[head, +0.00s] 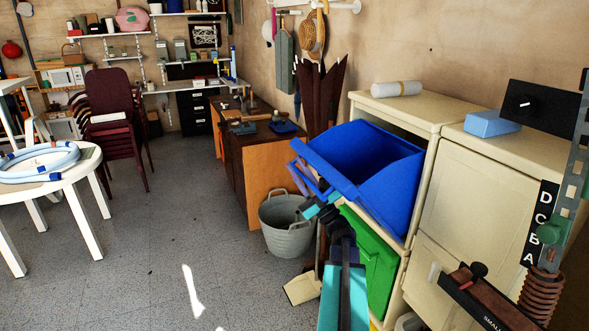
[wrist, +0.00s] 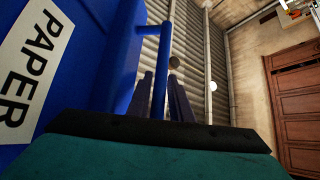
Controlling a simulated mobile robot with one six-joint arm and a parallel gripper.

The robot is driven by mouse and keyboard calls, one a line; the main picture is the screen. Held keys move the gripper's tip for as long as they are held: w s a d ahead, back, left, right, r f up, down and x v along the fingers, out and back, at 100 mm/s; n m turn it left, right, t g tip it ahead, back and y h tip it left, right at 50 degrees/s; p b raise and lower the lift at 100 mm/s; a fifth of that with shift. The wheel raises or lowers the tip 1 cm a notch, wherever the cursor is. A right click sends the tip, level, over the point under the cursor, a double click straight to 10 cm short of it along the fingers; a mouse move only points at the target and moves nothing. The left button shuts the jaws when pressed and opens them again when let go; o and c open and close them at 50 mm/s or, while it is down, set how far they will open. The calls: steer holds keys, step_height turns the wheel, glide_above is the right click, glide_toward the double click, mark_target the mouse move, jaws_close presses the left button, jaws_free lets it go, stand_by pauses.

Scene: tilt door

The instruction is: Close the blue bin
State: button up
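The blue bin (head: 392,186) is tilted out of the upper left part of the cream cabinet, so its inside shows. Its front carries a white label reading PAPER (wrist: 32,60), seen in the wrist view at the left. A blue bar handle (wrist: 164,60) stands out from the bin's front. My gripper (head: 302,178) is at the front of the bin, left of it in the head view. In the wrist view its two dark fingers (wrist: 161,95) are apart, one on each side of the handle. Contact with the handle cannot be told.
A green bin (head: 371,262) sits below the blue one in the cream cabinet (head: 480,205). A grey bucket (head: 287,226) and a dustpan (head: 301,288) stand on the floor left of my arm. The floor (head: 165,235) further left is open up to a white table (head: 88,165).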

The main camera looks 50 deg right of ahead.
jaws_close()
steer(key=shift+a, duration=0.15)
steer(key=shift+r, duration=0.1)
